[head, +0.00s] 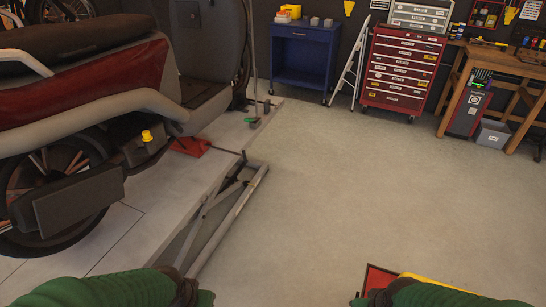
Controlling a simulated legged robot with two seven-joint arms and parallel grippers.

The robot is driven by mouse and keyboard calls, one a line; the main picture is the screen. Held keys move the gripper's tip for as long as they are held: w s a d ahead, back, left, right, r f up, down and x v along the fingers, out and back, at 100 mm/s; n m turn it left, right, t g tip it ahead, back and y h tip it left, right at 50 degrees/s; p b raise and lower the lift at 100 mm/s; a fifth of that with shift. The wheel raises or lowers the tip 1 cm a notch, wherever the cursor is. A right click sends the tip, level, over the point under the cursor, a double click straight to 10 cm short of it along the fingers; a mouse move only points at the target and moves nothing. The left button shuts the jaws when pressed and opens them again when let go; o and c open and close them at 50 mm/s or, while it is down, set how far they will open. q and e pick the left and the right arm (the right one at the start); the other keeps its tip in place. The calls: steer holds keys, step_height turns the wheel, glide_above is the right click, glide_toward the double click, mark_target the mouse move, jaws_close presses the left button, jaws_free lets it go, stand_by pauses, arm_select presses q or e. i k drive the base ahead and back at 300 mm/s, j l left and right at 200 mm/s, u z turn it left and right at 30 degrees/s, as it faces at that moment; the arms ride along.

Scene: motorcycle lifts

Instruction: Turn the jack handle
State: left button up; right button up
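A red jack (190,146) sits on the grey lift platform under the motorcycle (90,75), at the left of the head view. A thin dark rod (227,151), which looks like the jack handle, reaches from it to the right, toward the platform's edge. The rod's exact shape is too small to tell. My two green arms show at the bottom edge, left and right. Their fingers are out of the picture, so neither gripper can be seen. Both visible arm parts are well apart from the jack and rod.
The lift's metal side frame (232,212) runs along the platform's right edge. A red and yellow object (379,277) shows beside my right arm. A blue cart (305,55), red tool chest (402,70) and wooden workbench (500,65) stand at the back. The middle floor is clear.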

mark_target(244, 155)
steer(key=i+z, duration=0.1)
steer(key=i, duration=1.7)
steer(key=i+u, duration=0.4)
steer(key=i+l+u, duration=0.2)
steer(key=u, duration=0.2)
steer(key=i+l+u, duration=0.3)
steer(key=u, duration=0.15)
steer(key=i, duration=0.1)
